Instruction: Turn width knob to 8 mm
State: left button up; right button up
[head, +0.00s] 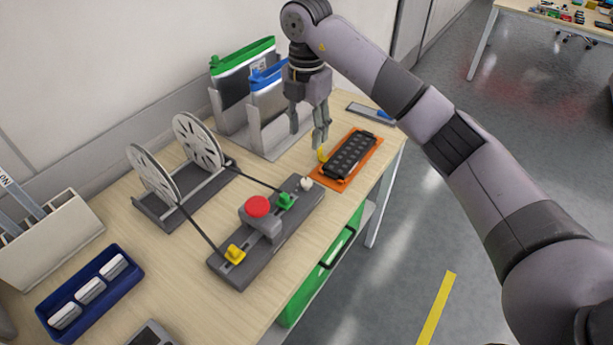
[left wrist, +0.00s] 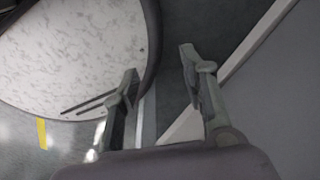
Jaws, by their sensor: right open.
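A dark grey feeder bar (head: 228,258) lies on the wooden table, with a red button (head: 257,207), a green clip (head: 286,201) and a yellow clip (head: 235,254). A small pale knob (head: 305,184) sits at its far right end; I cannot read any width marking on it. My right gripper (head: 308,138) is open and points down, above and beyond this knob, beside a black block (head: 350,154) on an orange tray (head: 372,153). Its jaws hold nothing that I can see. My left gripper (left wrist: 160,68) shows only in the left wrist view, open and empty, away from the table objects.
Two reels (head: 198,142) stand on a grey rack, with dark strips running to the bar. Grey bins with green and blue bags (head: 243,65) stand behind. A blue tray (head: 48,310) with white pieces is at the left front. A yellow curved piece (head: 322,155) lies near the right gripper.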

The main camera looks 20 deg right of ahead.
aim_at(306, 181)
notch_tip(306, 181, down, 15)
jog(key=p, duration=0.3)
jog(key=shift+c, duration=0.3)
jog(key=shift+r, duration=0.1)
grip_shut()
